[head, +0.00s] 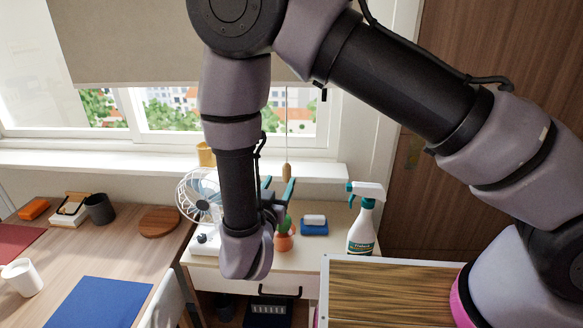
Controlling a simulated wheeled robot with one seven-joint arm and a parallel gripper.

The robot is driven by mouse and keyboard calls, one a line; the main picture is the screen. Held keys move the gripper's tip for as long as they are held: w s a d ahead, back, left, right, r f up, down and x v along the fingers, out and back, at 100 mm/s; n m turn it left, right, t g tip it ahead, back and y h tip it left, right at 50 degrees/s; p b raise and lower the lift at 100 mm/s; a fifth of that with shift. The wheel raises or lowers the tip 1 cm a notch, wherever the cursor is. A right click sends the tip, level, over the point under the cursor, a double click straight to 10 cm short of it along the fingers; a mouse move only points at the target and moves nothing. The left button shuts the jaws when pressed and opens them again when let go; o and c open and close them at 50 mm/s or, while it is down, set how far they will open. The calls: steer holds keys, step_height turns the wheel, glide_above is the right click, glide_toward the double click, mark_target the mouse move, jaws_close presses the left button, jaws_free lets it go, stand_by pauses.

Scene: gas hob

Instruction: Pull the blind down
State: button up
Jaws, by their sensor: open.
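The beige roller blind (150,45) hangs over the upper part of the window, its lower edge well above the sill. A thin pull cord hangs down at the right of the window and ends in a wooden pull (286,172). My gripper (278,185) is open, its two dark teal fingers pointing up near the wooden pull. The pull shows between the fingertips in the picture, but I cannot tell if it lies between them in depth. My arm hides part of the blind and window.
A white cabinet (335,232) below holds a fan (197,190), a small potted cactus (284,237), a blue sponge-like item (314,228) and a spray bottle (362,225). A wooden desk (125,250) stands at left. A wood-topped unit (375,285) is in front at right.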

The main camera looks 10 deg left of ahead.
mark_target(286, 172)
steer(key=w, duration=0.5)
steer(key=w+d, duration=0.1)
steer(key=w, duration=0.1)
steer(key=shift+w, duration=0.4)
jaws_close()
stand_by(1.0)
